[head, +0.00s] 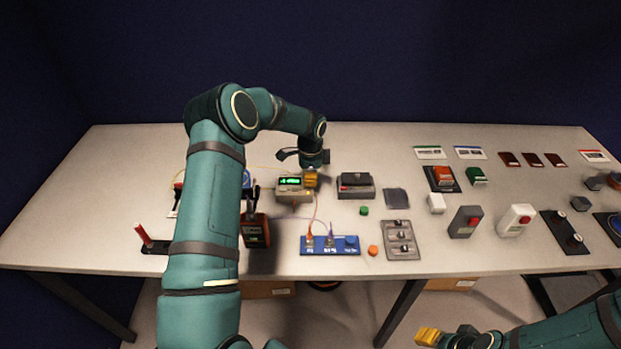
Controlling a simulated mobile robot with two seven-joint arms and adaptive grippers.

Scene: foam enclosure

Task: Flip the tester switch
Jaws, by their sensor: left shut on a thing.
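The tester (291,188) is a small beige-grey box with a lit green display, standing on the table left of centre. My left gripper (311,179) reaches down from behind to the tester's right end, its yellow fingertips shut there. The fingers cover that end, so the switch itself cannot be made out. An orange lead and a purple lead run near the tester to a blue socket strip (346,251). My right gripper (428,337) hangs low in front of the table at the lower right, away from the tester; its finger opening is unclear.
A dark grey box (356,188) stands close right of the tester. A red-and-black device (256,231) is partly behind my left arm. A grey switch plate (401,240) and several boxes and buttons fill the right side. The back left of the table (130,160) is clear.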

